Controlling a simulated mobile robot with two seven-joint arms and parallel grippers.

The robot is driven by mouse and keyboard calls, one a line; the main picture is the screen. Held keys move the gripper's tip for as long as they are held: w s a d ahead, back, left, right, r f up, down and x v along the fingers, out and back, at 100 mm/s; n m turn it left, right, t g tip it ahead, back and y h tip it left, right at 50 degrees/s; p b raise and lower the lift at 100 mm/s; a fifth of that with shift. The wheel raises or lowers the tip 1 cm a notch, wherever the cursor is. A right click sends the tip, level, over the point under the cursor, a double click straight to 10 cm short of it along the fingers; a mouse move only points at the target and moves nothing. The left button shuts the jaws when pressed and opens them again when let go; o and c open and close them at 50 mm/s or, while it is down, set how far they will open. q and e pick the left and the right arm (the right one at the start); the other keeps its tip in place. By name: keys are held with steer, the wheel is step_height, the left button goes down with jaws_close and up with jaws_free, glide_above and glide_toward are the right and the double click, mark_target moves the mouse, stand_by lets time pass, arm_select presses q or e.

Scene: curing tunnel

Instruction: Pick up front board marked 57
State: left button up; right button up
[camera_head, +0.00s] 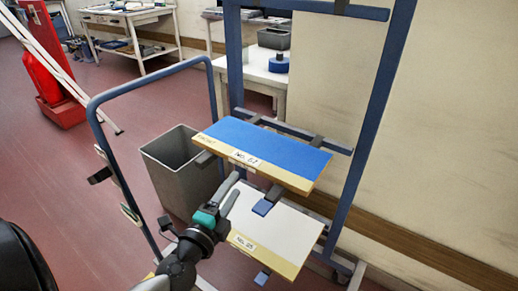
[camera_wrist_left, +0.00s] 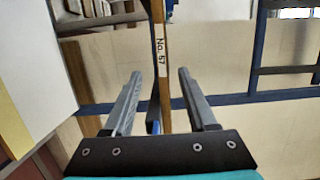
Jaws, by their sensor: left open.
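The board marked 57 (camera_head: 265,143) has a blue top and a pale yellow front edge with a "No. 57" label and the word FRONT. It lies on the upper supports of a blue rack. My left gripper (camera_head: 230,193) is open and empty, just below and in front of the board's front edge. In the left wrist view the labelled edge of the board (camera_wrist_left: 164,95) runs between the open fingers of my left gripper (camera_wrist_left: 159,73); whether it is within their reach I cannot tell. My right gripper is not in view.
A white-topped board (camera_head: 275,226) with a yellow labelled edge lies one level below, close to my left gripper. The blue rack (camera_head: 372,130) stands near a beige wall. A grey bin (camera_head: 180,170) stands behind left.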

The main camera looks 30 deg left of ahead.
arm_select(q)
steer(key=p, duration=0.2)
glide_toward(256, 149)
steer(key=w, duration=0.1)
steer(key=w+f, duration=0.1)
steer(key=w, duration=0.1)
steer(key=shift+w+a, duration=0.1)
steer(key=shift+a, duration=0.1)
steer(key=shift+w+a, duration=0.15)
steer(key=shift+w, duration=1.15)
steer(key=w, duration=0.3)
steer(key=shift+a, duration=0.2)
steer(key=shift+w, duration=0.6)
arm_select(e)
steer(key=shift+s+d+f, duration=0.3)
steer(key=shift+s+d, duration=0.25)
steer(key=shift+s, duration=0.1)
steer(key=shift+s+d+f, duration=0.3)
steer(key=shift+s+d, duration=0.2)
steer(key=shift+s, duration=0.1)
arm_select(q)
steer(key=shift+a, duration=0.1)
steer(key=c, duration=0.9)
jaws_close()
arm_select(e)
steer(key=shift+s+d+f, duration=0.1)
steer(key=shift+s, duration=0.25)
